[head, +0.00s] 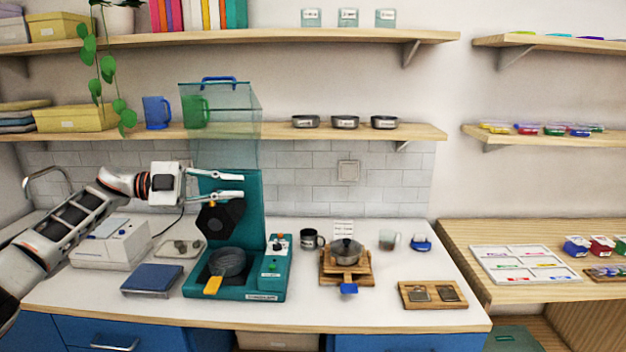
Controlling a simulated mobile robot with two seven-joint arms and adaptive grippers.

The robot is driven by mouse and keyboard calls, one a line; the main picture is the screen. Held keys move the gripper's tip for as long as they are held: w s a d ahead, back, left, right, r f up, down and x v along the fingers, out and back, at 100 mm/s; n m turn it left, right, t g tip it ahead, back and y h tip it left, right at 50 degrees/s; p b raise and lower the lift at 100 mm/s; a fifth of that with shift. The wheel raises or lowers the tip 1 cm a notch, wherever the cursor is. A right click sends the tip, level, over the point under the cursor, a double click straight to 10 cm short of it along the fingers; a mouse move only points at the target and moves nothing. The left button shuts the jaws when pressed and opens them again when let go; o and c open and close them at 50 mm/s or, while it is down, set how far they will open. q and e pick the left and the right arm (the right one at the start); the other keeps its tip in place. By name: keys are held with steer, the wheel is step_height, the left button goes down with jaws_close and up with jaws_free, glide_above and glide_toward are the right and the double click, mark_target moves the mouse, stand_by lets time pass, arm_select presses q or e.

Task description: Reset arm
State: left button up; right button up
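My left arm comes in from the left, above the counter. Its gripper (241,187) points right, with its two light fingers spread apart one above the other and nothing visible between them. The gripper is in front of the upright back of a teal machine (262,215). Below it are a black hexagonal part and a dark round pan (228,262) with a yellow handle, on the machine's base. My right gripper is not in view.
A clear box hood (222,105) stands above the machine. A white device (112,245) and blue pad (152,279) are at left. A pot (346,249) on a wooden stand, a cup and a wooden tray (432,294) are at right.

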arm_select(q)
steer(key=s+d+f+n+t+y, duration=0.1)
steer(key=s+d+f+n+t, duration=0.25)
steer(key=f, duration=0.55)
steer(key=s+d+f+n+t, duration=0.2)
steer(key=d+f+n+t, duration=0.15)
steer(key=f, duration=0.55)
steer(key=s+d+f+n+t+y, duration=0.1)
steer(key=s+d+f+n+t, duration=0.3)
steer(key=f, duration=0.6)
steer(key=s+a+f+n+t+y, duration=0.1)
steer(key=s+a+f+n+y, duration=0.35)
steer(key=f, duration=0.35)
steer(key=s+a+f+n+t+y, duration=0.1)
steer(key=s+a+f+n+y, duration=0.3)
steer(key=f, duration=0.3)
steer(key=s+a+f+n+g+y, duration=0.2)
steer(key=s+f, duration=0.4)
steer(key=s, duration=0.4)
steer(key=s+a+f+n+g+y, duration=0.2)
steer(key=s+f, duration=0.4)
steer(key=s, duration=0.5)
steer(key=a+g, duration=0.1)
steer(key=a, duration=0.1)
steer(key=shift+s+a+f, duration=0.3)
steer(key=shift+f, duration=0.1)
steer(key=shift+w+y, duration=0.1)
steer(key=shift+y, duration=0.15)
